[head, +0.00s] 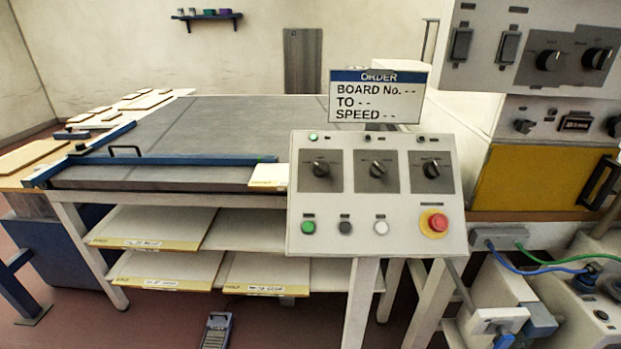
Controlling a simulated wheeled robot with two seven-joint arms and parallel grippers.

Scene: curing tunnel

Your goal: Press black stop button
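The control panel (284,243) is a pale sloped box on a stand, right of the middle in the head view. Along its lower row are a green button (308,227), a black button (345,227), a white button (381,227) and a red mushroom button on a yellow base (437,223). The black button is small and dark, between the green and the white ones, with a small label above it. Nothing covers it. Neither of my grippers shows in the head view.
Three black rotary knobs, the middle one here (377,169), sit above the buttons. An order sign (377,97) stands behind the panel. A grey conveyor table (215,125) with a blue rail (180,160) lies left. A cabinet (540,50) and cabled boxes (500,290) crowd the right.

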